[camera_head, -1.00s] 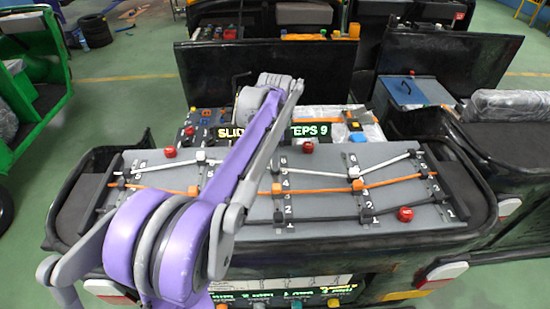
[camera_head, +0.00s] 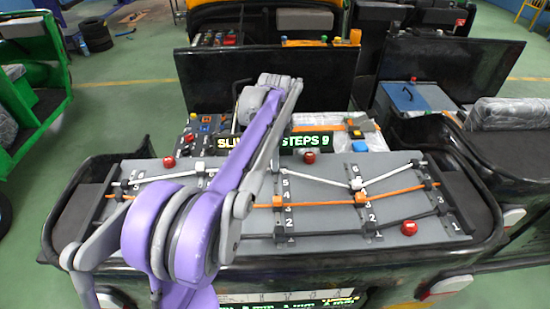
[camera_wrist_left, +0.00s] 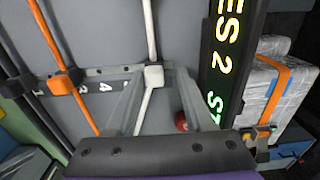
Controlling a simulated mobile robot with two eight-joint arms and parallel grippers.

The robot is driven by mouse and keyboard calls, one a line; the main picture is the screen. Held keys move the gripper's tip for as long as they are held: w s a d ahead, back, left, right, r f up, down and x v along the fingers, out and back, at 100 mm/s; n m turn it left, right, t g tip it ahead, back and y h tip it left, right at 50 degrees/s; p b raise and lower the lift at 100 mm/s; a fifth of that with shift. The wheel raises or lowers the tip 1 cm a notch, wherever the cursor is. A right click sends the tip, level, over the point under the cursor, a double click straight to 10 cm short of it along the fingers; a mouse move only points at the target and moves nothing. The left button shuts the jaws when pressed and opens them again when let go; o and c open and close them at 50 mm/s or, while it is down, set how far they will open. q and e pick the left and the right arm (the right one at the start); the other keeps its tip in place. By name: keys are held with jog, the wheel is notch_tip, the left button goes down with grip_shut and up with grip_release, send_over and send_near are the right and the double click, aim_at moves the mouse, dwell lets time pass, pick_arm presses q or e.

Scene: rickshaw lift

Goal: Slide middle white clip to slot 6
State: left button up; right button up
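Three white clips are threaded on a white cable over a grey slotted panel (camera_head: 320,225). The left white clip (camera_head: 198,167) and the right white clip (camera_head: 357,184) show in the head view, and my left arm hides the middle one there. The left wrist view shows the middle white clip (camera_wrist_left: 153,76) on a numbered rail, beyond the 4 mark. My left gripper (camera_wrist_left: 156,88) has its two fingers apart, one on each side of this clip; I cannot tell whether they touch it. The head view hides its fingertips. My right gripper is not in view.
The middle orange clip (camera_head: 277,202) sits on the same rail, beside the white one. Red knobs stand around the panel, one at its lower right (camera_head: 409,228). A lit text display (camera_head: 310,141) rises behind the panel, close to the gripper's right in the wrist view.

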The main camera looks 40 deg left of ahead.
pick_arm(q)
jog(key=shift+o, duration=0.2)
jog(key=shift+s+d, duration=0.15)
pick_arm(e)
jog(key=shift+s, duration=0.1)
pick_arm(q)
notch_tip(320, 180, up, 11)
jog(key=shift+p, duration=0.4)
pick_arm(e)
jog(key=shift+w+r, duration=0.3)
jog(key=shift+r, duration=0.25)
pick_arm(q)
jog(key=shift+f, duration=0.2)
